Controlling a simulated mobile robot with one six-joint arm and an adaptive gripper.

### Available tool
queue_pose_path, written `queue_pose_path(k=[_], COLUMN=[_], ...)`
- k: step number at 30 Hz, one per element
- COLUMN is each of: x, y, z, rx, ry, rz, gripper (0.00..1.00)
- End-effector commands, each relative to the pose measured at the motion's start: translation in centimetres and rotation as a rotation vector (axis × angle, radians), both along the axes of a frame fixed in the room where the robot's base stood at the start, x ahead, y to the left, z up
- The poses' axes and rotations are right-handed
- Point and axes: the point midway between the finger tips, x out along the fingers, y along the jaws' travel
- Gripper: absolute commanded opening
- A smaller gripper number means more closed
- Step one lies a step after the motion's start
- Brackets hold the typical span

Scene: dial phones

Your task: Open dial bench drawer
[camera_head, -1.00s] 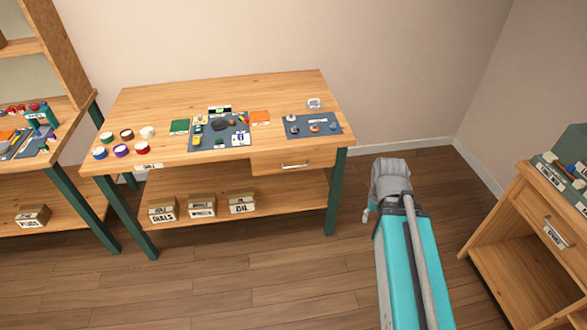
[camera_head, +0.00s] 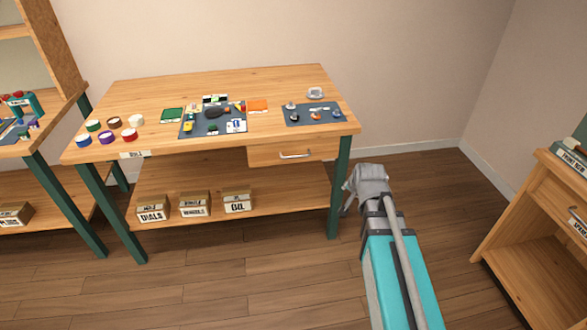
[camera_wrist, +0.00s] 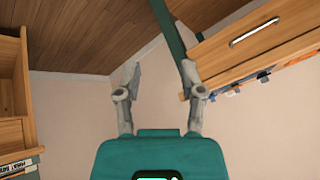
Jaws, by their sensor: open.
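The dial bench (camera_head: 230,86) is a wooden workbench with green legs. Its drawer (camera_head: 265,157) is under the right part of the top and looks shut, with a silver bar handle (camera_head: 295,155). In the wrist view the drawer front (camera_wrist: 225,55) and handle (camera_wrist: 254,32) are at the upper right, tilted. My gripper (camera_head: 348,196) is right of the bench's front right leg, lower than the drawer and apart from it. In the wrist view my gripper (camera_wrist: 160,72) has its two fingers spread with nothing between them.
The bench top holds small pots, a dark mat (camera_head: 205,130) with parts and a smaller mat (camera_head: 300,121). Labelled boxes (camera_head: 195,204) stand on the lower shelf. Another wooden cabinet (camera_head: 525,215) stands at the right. The floor before the bench is clear.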

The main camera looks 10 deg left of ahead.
Motion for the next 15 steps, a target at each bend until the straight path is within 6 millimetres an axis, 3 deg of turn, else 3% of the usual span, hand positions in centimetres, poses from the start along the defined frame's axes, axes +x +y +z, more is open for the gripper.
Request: queue_pose_path(k=[1, 15], x=[0.9, 7.3], y=[0.6, 5.7], z=[-1.7, -6.4], rx=[0.021, 0.291], ry=[-0.031, -0.323], rz=[-0.016, -0.173], gripper=[0.51, 0.51])
